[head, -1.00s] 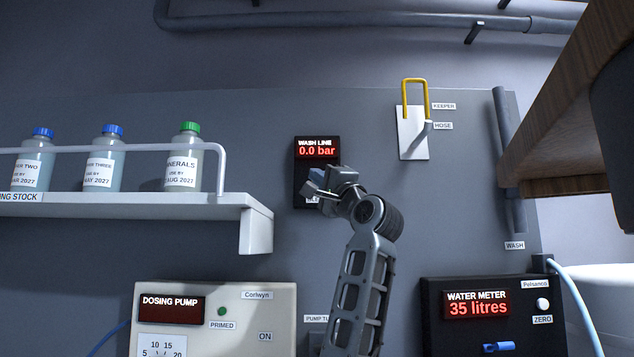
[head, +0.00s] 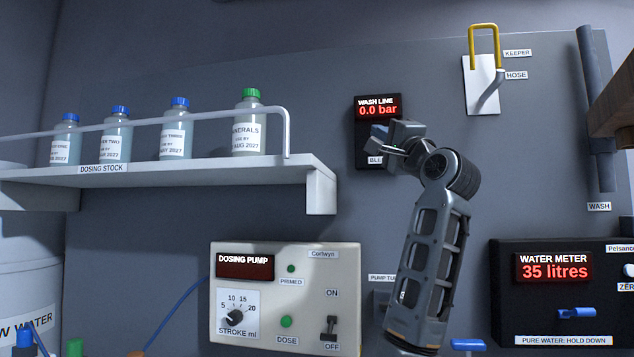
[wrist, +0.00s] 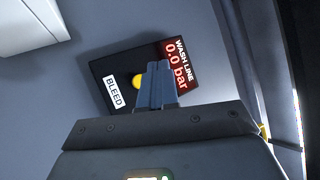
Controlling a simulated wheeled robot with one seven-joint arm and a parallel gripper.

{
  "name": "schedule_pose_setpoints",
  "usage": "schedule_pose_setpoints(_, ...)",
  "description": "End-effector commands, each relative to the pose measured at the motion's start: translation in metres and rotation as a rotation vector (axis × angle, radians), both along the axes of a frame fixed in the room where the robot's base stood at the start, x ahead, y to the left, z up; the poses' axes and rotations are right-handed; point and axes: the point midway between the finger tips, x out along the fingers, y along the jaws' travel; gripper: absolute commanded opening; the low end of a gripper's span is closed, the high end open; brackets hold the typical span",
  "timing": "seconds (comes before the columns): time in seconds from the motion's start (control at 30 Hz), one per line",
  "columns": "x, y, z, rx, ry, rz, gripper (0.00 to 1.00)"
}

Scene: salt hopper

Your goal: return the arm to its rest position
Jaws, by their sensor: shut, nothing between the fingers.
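My gripper (head: 379,133) is raised in front of the wash line panel (head: 364,156), with my arm bent at the elbow below it. In the wrist view my gripper (wrist: 157,84) has its fingers together with nothing between them. The wash line panel (wrist: 112,72) lies beyond the fingertips and reads 0.0 bar. A yellow round button (wrist: 137,81) beside the BLEED label shows partly behind the fingers. I cannot tell whether the fingers touch the panel.
A shelf (head: 322,188) with several bottles and a rail stands left of my gripper. The dosing pump (head: 343,262) is below left, the water meter (head: 503,290) below right. A yellow keeper (head: 484,30) hangs upper right. A wooden edge (head: 615,105) juts in at the right.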

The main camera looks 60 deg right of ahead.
Motion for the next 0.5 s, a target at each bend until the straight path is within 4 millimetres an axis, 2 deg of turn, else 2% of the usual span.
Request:
schedule_pose_setpoints(0.27, 0.002, 0.0, -0.004, 0.0, 0.005, -0.001, 0.0)
schedule_pose_setpoints(0.37, 0.011, 0.002, -0.022, -0.004, 0.029, -0.009, 0.0)
schedule_pose_setpoints(0.47, 0.029, 0.007, -0.058, -0.016, 0.08, -0.026, 0.0)
schedule_pose_setpoints(0.5, 0.037, 0.011, -0.077, -0.024, 0.106, -0.034, 0.0)
